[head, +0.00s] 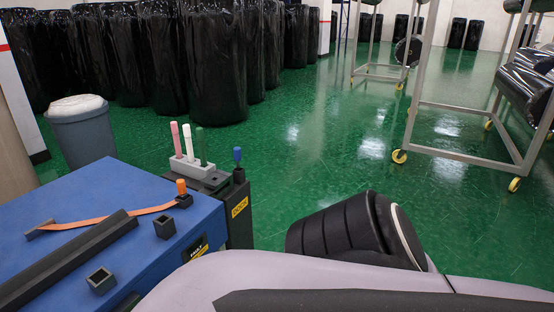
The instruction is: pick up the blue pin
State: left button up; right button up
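The blue pin (237,156) stands upright in a small black holder (239,175). It is at the right end of a dark stand (238,212) beside the blue table. Only its upper part shows above the holder. Nothing touches the pin apart from the holder. Neither of my grippers shows in the head view. A pale arm or body part of mine fills the bottom of the picture, but no fingertips are visible.
A grey block (192,169) holds pink, white and green pins just left of the blue pin. An orange pin (181,187) stands on the blue table (110,187), near two black square sockets and a long dark bar. A wheeled rack (465,158) stands at right; green floor between is clear.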

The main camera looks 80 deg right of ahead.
aim_at(237, 150)
jog(key=z, duration=2.2)
jog(key=l, duration=0.65)
jog(key=i+l, duration=0.1)
jog(key=l, duration=0.3)
jog(key=i+l, duration=0.15)
jog(key=l, duration=0.25)
jog(key=i+l, duration=0.65)
jog(key=i+j, duration=0.1)
jog(key=i, duration=0.95)
